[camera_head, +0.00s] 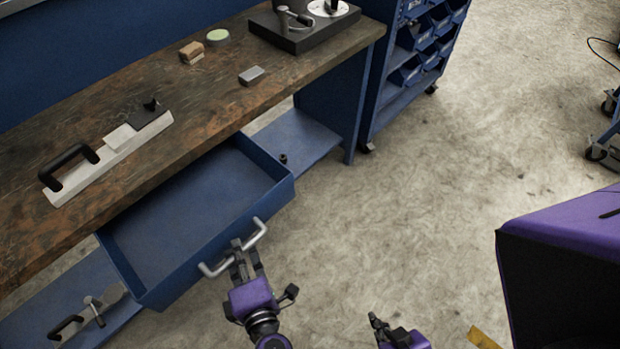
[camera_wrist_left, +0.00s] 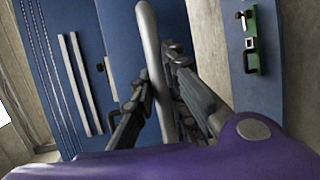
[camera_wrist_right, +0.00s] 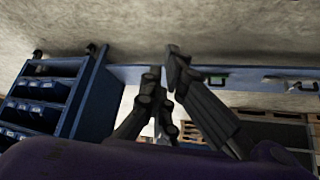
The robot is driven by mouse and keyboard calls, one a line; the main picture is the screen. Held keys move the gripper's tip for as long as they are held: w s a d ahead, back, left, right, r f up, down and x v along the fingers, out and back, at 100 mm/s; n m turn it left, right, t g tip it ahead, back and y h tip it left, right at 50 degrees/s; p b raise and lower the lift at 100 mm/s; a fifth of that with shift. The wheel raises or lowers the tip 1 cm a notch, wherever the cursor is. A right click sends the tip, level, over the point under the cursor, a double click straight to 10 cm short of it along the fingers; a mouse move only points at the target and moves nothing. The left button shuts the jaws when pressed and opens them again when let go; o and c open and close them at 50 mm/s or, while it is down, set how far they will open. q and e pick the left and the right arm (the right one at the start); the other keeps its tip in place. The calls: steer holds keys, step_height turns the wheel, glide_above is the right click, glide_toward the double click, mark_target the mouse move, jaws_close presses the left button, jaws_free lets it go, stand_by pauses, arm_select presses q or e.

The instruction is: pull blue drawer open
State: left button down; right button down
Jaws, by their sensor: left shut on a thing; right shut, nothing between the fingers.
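The blue drawer (camera_head: 185,225) under the workbench stands pulled out, and its inside looks empty. Its silver bar handle (camera_head: 215,269) is on the front face. My left gripper (camera_head: 241,249) is shut on the middle of this handle. In the left wrist view the handle (camera_wrist_left: 151,50) runs between the fingers (camera_wrist_left: 158,95). My right gripper (camera_head: 376,322) is shut and empty, away from the drawer, over the floor at the bottom of the head view. Its fingers also show in the right wrist view (camera_wrist_right: 168,80).
A blue bin rack (camera_head: 410,60) stands at the back right. The concrete floor (camera_head: 400,200) right of the drawer is clear.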

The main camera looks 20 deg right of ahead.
arm_select(q)
steer(key=shift+s+d+r, duration=0.1)
steer(key=shift+s+d, duration=0.15)
steer(key=shift+s, duration=0.15)
arm_select(e)
steer(key=shift+w, duration=0.15)
arm_select(q)
steer(key=c, duration=1.7)
jaws_free()
steer(key=shift+c, duration=0.2)
steer(key=s+r, duration=0.1)
steer(key=s, duration=0.6)
steer(key=shift+s+r, duration=0.15)
steer(key=shift+s, duration=0.05)
arm_select(e)
steer(key=w, duration=0.3)
steer(key=shift+a+r+t, duration=0.25)
steer(key=shift+t, duration=0.05)
arm_select(q)
steer(key=shift+d, duration=0.1)
arm_select(e)
steer(key=shift+s, duration=0.2)
